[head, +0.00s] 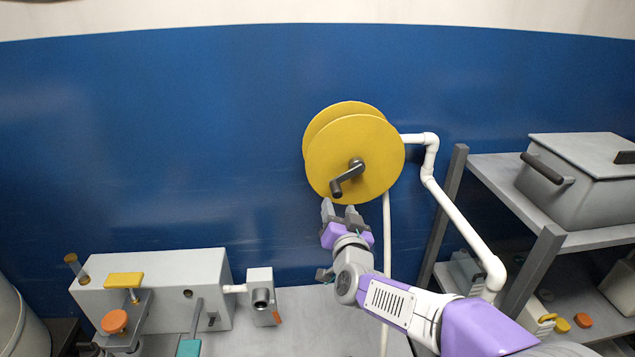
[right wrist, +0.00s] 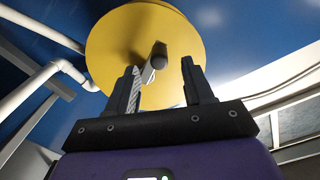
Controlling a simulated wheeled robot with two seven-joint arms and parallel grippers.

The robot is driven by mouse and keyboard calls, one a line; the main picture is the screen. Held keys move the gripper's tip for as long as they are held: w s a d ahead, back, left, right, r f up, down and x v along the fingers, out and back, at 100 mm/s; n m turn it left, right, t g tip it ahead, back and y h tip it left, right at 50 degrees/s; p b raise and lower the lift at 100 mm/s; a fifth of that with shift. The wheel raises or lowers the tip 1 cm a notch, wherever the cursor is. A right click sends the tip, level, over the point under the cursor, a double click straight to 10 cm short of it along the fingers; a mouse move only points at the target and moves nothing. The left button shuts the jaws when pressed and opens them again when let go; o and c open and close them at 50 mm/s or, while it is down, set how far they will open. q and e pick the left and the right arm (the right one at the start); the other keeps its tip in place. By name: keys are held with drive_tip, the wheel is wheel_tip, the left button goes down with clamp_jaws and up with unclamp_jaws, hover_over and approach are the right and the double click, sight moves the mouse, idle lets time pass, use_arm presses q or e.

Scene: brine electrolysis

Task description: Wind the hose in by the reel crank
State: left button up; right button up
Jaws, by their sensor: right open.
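The yellow hose reel (head: 375,150) is at the blue wall, in the upper middle of the head view. Its dark crank (head: 346,180) sticks out from the front disc and points down and left. A white hose (head: 387,235) hangs straight down from the reel's right side. My right gripper (head: 340,210) is just below the crank, fingers pointing up, open and empty. In the right wrist view the reel (right wrist: 110,50) fills the upper middle, and the crank handle (right wrist: 159,56) shows between and beyond the open fingers (right wrist: 163,85). My left gripper is not in view.
A white pipe (head: 455,215) runs from the reel down to the right. A grey shelf (head: 500,180) with a lidded grey box (head: 580,180) stands at the right. A grey machine (head: 165,290) with a yellow lever (head: 124,280) stands at lower left. The wall left of the reel is clear.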

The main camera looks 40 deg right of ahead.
sight(337, 196)
drive_tip(key=shift+w+d+r, duration=0.15)
drive_tip(key=shift+d+r, duration=0.15)
drive_tip(key=shift+d, duration=0.05)
drive_tip(key=shift+p+x, duration=0.65)
drive_tip(key=shift+x, duration=2.35)
drive_tip(key=shift+f, duration=0.1)
drive_tip(key=shift+c, duration=0.5)
clamp_jaws()
